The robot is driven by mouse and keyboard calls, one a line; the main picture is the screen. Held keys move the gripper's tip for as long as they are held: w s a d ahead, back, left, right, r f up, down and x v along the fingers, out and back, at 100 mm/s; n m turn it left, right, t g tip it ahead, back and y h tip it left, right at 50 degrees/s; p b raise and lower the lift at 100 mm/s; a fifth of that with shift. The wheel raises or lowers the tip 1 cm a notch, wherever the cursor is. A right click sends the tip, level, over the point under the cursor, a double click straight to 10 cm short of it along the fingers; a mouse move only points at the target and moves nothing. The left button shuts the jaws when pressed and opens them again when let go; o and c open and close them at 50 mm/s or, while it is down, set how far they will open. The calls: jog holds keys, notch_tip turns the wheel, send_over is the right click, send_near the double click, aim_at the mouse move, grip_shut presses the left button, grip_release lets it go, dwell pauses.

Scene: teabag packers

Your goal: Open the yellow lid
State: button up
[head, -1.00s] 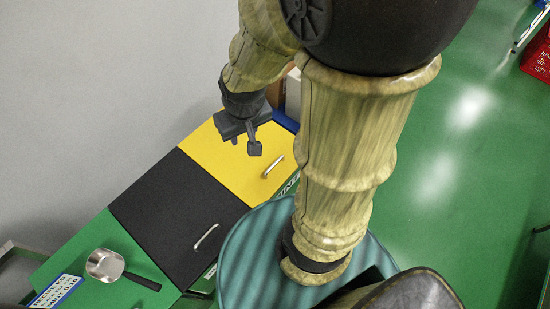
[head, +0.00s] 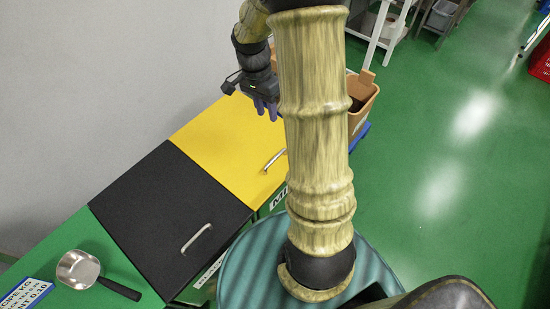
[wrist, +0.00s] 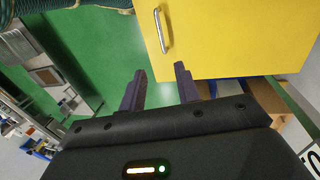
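The yellow lid (head: 225,142) lies flat and closed in the head view, beside the black lid. Its metal handle (head: 275,160) is near its front edge; the lid (wrist: 240,40) and handle (wrist: 163,30) also show in the wrist view. My gripper (head: 266,112) is above the far right part of the yellow lid in the head view. In the wrist view my gripper (wrist: 158,78) has its two fingers apart with nothing between them. The handle is ahead of the fingers, apart from them.
A black lid (head: 165,200) with its own handle (head: 196,238) is left of the yellow one. A metal pan (head: 80,268) rests on a green lid (head: 88,238). A brown bin (head: 360,105) stands behind to the right. Green floor (head: 450,180) on the right is open.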

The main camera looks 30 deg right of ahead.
aim_at(276, 156)
jog(key=shift+r, duration=0.1)
jog(key=s+f, duration=0.1)
jog(key=f, duration=0.4)
jog(key=s+f, duration=0.1)
jog(key=f, duration=0.5)
jog(key=s+d+f, duration=0.1)
jog(key=f, duration=0.5)
jog(key=shift+f+p, duration=0.1)
jog(key=shift+p, duration=0.25)
grip_shut()
